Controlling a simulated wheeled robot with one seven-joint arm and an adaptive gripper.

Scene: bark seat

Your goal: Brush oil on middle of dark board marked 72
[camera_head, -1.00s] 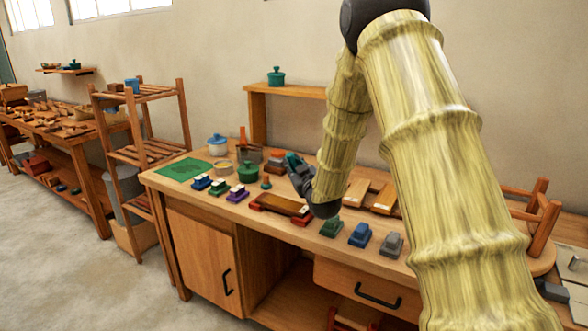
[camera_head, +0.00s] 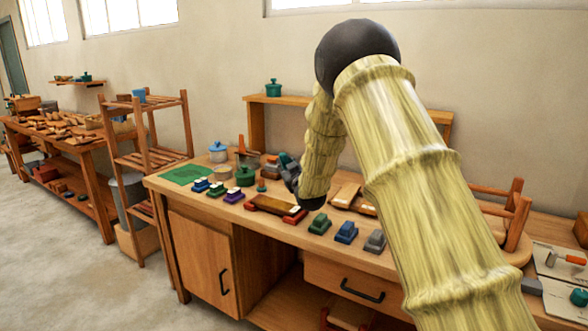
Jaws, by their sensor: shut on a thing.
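A dark brown board (camera_head: 271,205) lies across red supports near the front of the bench, left of the middle. Other, lighter boards (camera_head: 346,195) lie to its right, partly behind my arm. I cannot read any number on them. My gripper (camera_head: 287,169) is above the bench, just behind and above the right end of the dark board. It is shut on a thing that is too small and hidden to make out. No oil shows on the dark board at this size. A pot with an upright orange handle (camera_head: 241,144) stands at the back left.
A slatted rack (camera_head: 150,158) stands left of the bench.

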